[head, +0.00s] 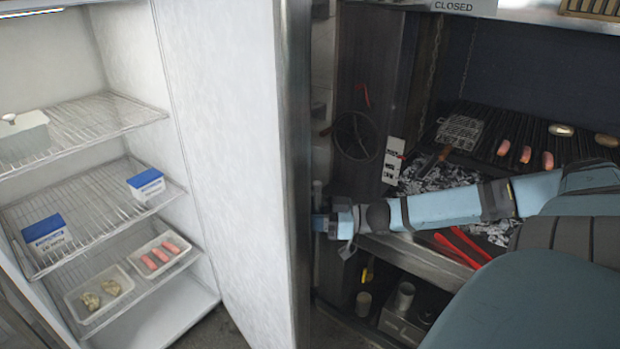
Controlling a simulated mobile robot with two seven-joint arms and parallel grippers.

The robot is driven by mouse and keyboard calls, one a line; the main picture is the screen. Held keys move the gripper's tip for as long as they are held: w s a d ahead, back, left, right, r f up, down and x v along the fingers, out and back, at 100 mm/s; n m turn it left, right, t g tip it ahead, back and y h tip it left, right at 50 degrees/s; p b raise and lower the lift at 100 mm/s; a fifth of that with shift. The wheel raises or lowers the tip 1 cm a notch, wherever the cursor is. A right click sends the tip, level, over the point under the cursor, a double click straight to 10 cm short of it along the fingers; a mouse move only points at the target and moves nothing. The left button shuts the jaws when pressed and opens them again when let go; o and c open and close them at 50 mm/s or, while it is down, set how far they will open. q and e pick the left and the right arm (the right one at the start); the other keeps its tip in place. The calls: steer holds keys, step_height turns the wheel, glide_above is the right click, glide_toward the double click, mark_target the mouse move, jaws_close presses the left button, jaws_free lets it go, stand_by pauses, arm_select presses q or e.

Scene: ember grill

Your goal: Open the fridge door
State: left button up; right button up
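The fridge stands open at the left of the head view, its shelves (105,215) in plain sight. The fridge door (225,150) is swung out, its white inner face toward me and its dark metal edge running down the middle of the picture. My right arm reaches in from the right. My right gripper (322,223) is at the outer side of the door edge, beside what looks like a short handle piece (317,193). The fingertips are partly hidden by the door edge, so I cannot tell whether they grip it. My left gripper is out of view.
Inside the fridge are blue-and-white boxes (147,186), a tray of sausages (160,254), a tray of pale lumps (100,294) and a white lidded container (22,137). Behind my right arm is a grill (490,135) with sausages, coals and red tongs (462,247).

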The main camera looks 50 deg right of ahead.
steer(key=shift+o, duration=1.3)
steer(key=shift+s, duration=0.2)
steer(key=shift+r, duration=0.15)
steer(key=shift+d, duration=0.1)
steer(key=p+v, duration=0.5)
steer(key=v, duration=0.9)
steer(key=shift+p, duration=0.4)
